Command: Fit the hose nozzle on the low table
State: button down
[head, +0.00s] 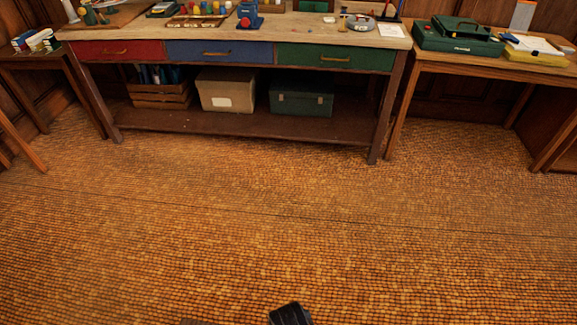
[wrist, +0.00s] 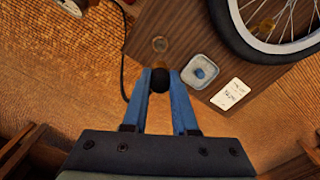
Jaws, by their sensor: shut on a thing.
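My gripper (wrist: 160,82) has two blue fingers, and in the wrist view they are shut on a black, round-ended piece that looks like the hose nozzle (wrist: 159,79). A thin black hose (wrist: 124,60) curves down past the left edge of the low wooden table (wrist: 165,20); I cannot see where it joins the nozzle. The gripper is over the table's near-left part. A spoked wheel (wrist: 240,35) with a black tyre is at the table's upper right. I cannot make out a valve on it. The gripper is not clearly seen in the head view.
In the head view, a long workbench (head: 230,36) and a side table (head: 470,66) stand beyond a wide clear floor.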

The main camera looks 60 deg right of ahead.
jog(key=shift+f+b, duration=4.1)
jog(key=shift+f, duration=1.45)
jog(key=shift+f+b, duration=0.95)
jog(key=shift+f, duration=0.45)
jog(key=c, duration=0.6)
grip_release()
jog(key=shift+r, duration=0.1)
notch_tip(320, 180, up, 13)
jog(key=p, duration=0.4)
